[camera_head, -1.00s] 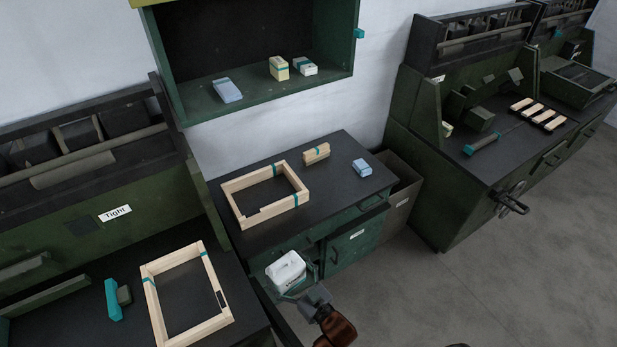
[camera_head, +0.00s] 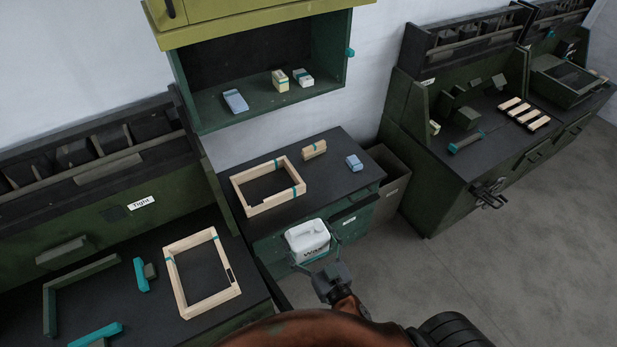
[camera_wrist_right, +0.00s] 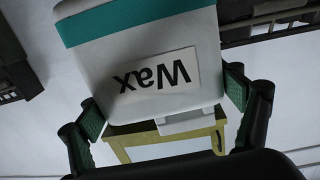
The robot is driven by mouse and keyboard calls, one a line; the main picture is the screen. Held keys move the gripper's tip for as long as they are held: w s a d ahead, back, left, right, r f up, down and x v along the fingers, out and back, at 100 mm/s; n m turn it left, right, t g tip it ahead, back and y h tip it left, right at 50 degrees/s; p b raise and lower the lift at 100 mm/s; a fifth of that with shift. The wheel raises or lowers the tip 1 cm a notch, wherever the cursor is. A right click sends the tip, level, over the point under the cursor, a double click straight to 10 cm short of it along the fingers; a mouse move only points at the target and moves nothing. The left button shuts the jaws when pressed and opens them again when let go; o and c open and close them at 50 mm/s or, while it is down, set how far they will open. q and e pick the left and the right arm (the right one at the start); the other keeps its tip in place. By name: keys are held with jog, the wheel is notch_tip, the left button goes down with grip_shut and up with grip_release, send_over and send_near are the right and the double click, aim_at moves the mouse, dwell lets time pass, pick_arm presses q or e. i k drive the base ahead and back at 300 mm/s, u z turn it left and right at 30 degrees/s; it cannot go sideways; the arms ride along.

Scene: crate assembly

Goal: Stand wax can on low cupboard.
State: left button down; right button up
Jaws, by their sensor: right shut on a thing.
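The wax can (camera_head: 307,241) is a white canister with a teal band and a "Wax" label, which reads upside down in the right wrist view (camera_wrist_right: 160,82). My right gripper (camera_head: 322,264) is shut on it, with a dark finger on each side in the right wrist view (camera_wrist_right: 165,108). The can hangs in front of the low cupboard (camera_head: 328,183), near its front edge, and hides part of its front. The cupboard is green with a black top. My left gripper is out of view.
On the cupboard top are a wooden frame (camera_head: 269,206), a wooden block (camera_head: 314,149) and a blue block (camera_head: 354,162). Bare top lies between them and along the front. A wall cabinet (camera_head: 262,102) hangs above. A bench (camera_head: 205,268) with another frame stands left.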

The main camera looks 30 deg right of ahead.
aim_at(329, 180)
jog(key=z, duration=0.5)
jog(key=k, duration=1.2)
jog(key=z, duration=1.25)
jog(key=i, duration=1.45)
jog(key=u, duration=0.95)
jog(key=i, duration=0.8)
jog(key=u, duration=0.85)
